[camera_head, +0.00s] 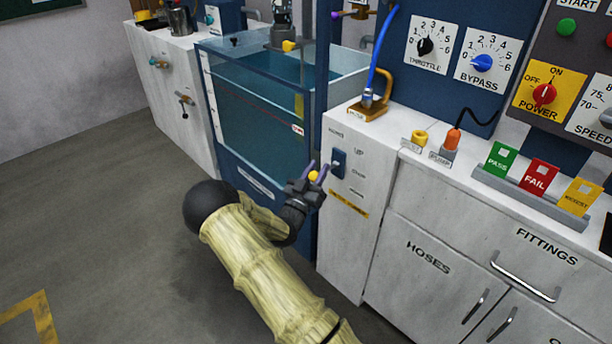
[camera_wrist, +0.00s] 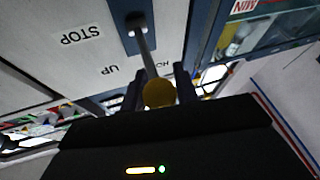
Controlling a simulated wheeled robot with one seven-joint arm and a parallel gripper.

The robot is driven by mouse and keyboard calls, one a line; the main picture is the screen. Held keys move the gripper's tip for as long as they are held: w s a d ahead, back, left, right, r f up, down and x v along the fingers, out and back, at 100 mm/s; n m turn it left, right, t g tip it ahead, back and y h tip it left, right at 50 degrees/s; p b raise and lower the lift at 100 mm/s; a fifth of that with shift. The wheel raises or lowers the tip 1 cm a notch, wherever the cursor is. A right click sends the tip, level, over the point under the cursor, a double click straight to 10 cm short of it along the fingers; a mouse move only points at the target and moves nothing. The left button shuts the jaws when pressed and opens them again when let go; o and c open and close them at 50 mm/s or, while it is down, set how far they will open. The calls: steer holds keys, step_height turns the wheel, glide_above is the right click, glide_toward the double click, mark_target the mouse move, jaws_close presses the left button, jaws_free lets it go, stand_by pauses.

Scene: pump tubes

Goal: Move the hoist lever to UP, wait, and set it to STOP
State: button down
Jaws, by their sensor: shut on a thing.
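The hoist lever has a yellow knob (camera_head: 313,176) on a thin rod, on a dark blue plate (camera_head: 339,163) on the white cabinet's front. Its UP label (camera_head: 359,152) is at the plate's upper right, with smaller labels below. My gripper (camera_head: 313,173) is at the knob, one finger on each side, shut on it. In the wrist view, the knob (camera_wrist: 158,93) is between the dark fingers, and the grey rod (camera_wrist: 146,50) runs to the plate. That view is upside down; STOP (camera_wrist: 80,35) and UP (camera_wrist: 110,70) are readable. I cannot tell the lever's exact setting.
A water tank (camera_head: 258,110) stands left of the hoist cabinet, close to my gripper. A brass fitting with a blue hose (camera_head: 378,60) is on the cabinet top. PASS, FAIL and yellow tags (camera_head: 538,180) stand on the right counter. The floor at left is clear.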

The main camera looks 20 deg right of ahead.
steer(key=shift+a+f, duration=0.2)
steer(key=shift+f, duration=0.45)
steer(key=c, duration=1.1)
jaws_free()
steer(key=shift+r, duration=0.1)
steer(key=p+v, duration=0.1)
steer(key=v, duration=1.6)
steer(key=shift+s+a, duration=0.1)
steer(key=shift+s, duration=0.15)
